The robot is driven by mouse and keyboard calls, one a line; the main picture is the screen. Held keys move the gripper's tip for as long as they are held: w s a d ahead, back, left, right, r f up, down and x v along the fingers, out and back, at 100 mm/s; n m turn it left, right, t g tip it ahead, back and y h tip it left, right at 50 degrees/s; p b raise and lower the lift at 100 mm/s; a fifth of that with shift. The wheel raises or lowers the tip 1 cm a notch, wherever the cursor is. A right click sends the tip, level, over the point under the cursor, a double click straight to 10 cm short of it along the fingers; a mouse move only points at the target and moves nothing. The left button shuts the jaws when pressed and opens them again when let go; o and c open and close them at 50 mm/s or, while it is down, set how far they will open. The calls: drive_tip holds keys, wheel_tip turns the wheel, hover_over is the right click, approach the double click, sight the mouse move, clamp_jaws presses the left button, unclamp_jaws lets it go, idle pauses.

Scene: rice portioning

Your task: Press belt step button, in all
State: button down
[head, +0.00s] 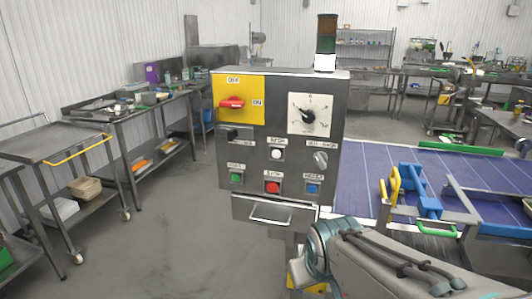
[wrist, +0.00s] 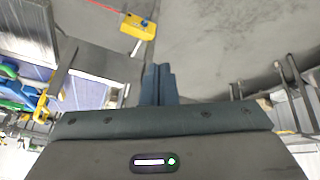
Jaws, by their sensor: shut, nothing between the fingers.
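A grey control box (head: 225,155) stands in the middle of the head view. Its lower row has a green button (head: 236,177), a red button (head: 272,187) and a blue button (head: 313,189). A white button (head: 276,154) sits above the red one. The button labels are too blurred to read surely, so I cannot tell which is the belt step button. In the wrist view my gripper (wrist: 158,72) is shut and empty, its fingers together above the floor. My arm enters the head view at lower right, below and right of the panel; the fingertips are hidden there. No finger touches a button.
The box also carries a red switch handle (head: 232,103), a dial (head: 309,114) and a grey knob (head: 320,158). A drawer-like handle (head: 269,213) juts out below. A blue conveyor belt (head: 362,175) lies to the right. Steel tables stand left; grey floor is clear between.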

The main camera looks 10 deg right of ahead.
sight(277, 154)
drive_tip(key=w+r+n+t+p, duration=0.1)
drive_tip(key=w+r+n+t, duration=0.2)
drive_tip(key=w, duration=0.4)
drive_tip(key=w+r+n+t+p, duration=0.2)
drive_tip(key=w+r+t, duration=0.1)
drive_tip(key=w, duration=0.3)
drive_tip(key=w+a+r+n+t+y+p, duration=0.2)
drive_tip(key=w+a+r+n+t+y, duration=0.2)
drive_tip(key=w+a+r+n+y, duration=0.2)
drive_tip(key=shift+w+a+n+y, duration=0.3)
drive_tip(key=shift+n+y, duration=0.2)
drive_tip(key=shift+n, duration=0.2)
drive_tip(key=shift+d+r, duration=0.1)
drive_tip(key=shift+r, duration=0.05)
drive_tip(key=shift+w+d+p, duration=0.4)
drive_tip(key=shift+w+d, duration=0.2)
drive_tip(key=shift+w, duration=0.75)
drive_tip(key=shift+w+d+p, duration=0.35)
drive_tip(key=shift+w+d, duration=0.3)
drive_tip(key=shift+w, duration=0.7)
drive_tip(key=shift+w+d+p, duration=0.4)
drive_tip(key=shift+w+d, duration=0.2)
drive_tip(key=shift+w, duration=0.75)
drive_tip(key=shift+w, duration=0.15)
drive_tip(key=shift+w+d+b, duration=0.15)
drive_tip(key=shift+w+b, duration=0.1)
drive_tip(key=shift+b, duration=0.1)
